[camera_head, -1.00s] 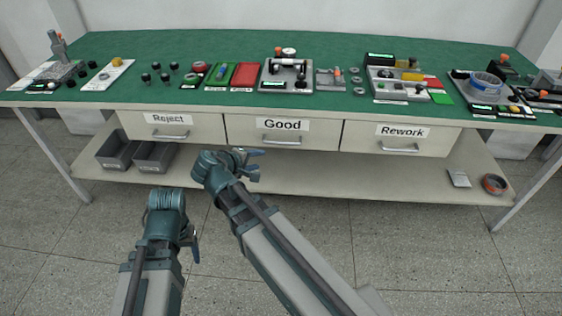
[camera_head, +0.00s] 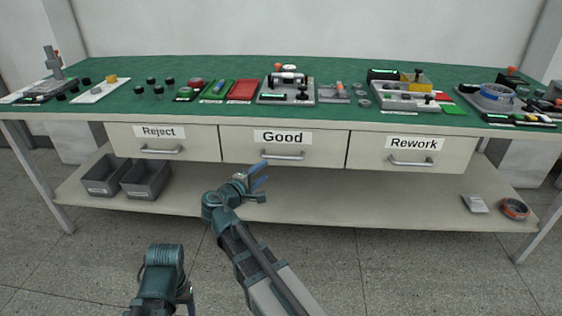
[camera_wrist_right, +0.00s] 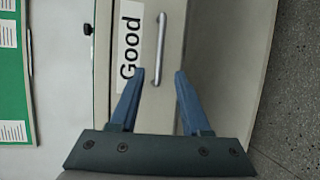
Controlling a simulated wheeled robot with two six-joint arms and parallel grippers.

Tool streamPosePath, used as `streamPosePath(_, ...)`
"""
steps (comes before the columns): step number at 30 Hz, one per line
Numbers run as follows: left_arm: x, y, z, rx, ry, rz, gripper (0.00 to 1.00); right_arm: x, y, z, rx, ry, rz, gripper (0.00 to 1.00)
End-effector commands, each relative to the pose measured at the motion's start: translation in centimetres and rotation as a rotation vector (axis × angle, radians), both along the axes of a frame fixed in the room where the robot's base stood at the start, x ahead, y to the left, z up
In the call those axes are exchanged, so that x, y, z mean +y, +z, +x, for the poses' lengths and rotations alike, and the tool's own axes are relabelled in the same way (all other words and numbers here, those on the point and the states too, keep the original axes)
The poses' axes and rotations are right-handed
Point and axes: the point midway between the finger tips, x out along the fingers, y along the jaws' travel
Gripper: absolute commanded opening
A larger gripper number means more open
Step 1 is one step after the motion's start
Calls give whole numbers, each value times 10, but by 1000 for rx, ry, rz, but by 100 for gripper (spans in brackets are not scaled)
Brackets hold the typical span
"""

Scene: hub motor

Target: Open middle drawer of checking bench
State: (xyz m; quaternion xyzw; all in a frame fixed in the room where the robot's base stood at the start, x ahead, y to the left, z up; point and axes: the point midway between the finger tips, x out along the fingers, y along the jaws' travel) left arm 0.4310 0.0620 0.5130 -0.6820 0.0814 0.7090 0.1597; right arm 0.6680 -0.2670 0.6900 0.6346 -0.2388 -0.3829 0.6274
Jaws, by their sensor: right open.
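The middle drawer (camera_head: 245,147) of the checking bench carries a "Good" label and a silver bar handle (camera_head: 283,156). It is shut, its front flush with the drawers beside it. My right gripper (camera_head: 262,176) is open and empty, just below and in front of this drawer, left of the handle in the head view. In the right wrist view the open blue fingers (camera_wrist_right: 159,74) point at the drawer front, and the handle (camera_wrist_right: 160,48) shows between and ahead of the tips, apart from them. My left arm (camera_head: 163,270) is low at the left; its fingers are not clearly visible.
The Reject drawer (camera_head: 130,149) and Rework drawer (camera_head: 366,157) flank it, both shut. The green bench top (camera_head: 220,68) holds several fixtures. On the lower shelf (camera_head: 330,206) are grey bins (camera_head: 145,181) at left and a tape roll (camera_head: 514,209) at right.

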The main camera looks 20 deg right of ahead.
Motion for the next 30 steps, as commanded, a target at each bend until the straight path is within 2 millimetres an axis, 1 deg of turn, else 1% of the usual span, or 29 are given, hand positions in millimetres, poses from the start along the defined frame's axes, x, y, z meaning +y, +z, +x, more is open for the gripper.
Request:
streamPosePath(12, 0, -17, 0, 0, -3, -2, 67, -64, -17, 49, 0, -4, 2, 47)
streamPosePath(18, -1, -22, 0, 0, -4, -4, 67, -87, -23, 67, 1, -2, 2, 47)
streamPosePath(24, -1, -25, 0, 0, -5, -4, 67, -100, -25, 76, 1, -1, 2, 47)
streamPosePath(30, -1, -25, 0, 0, -5, -4, 67, -103, -25, 77, 0, 0, 1, 47)
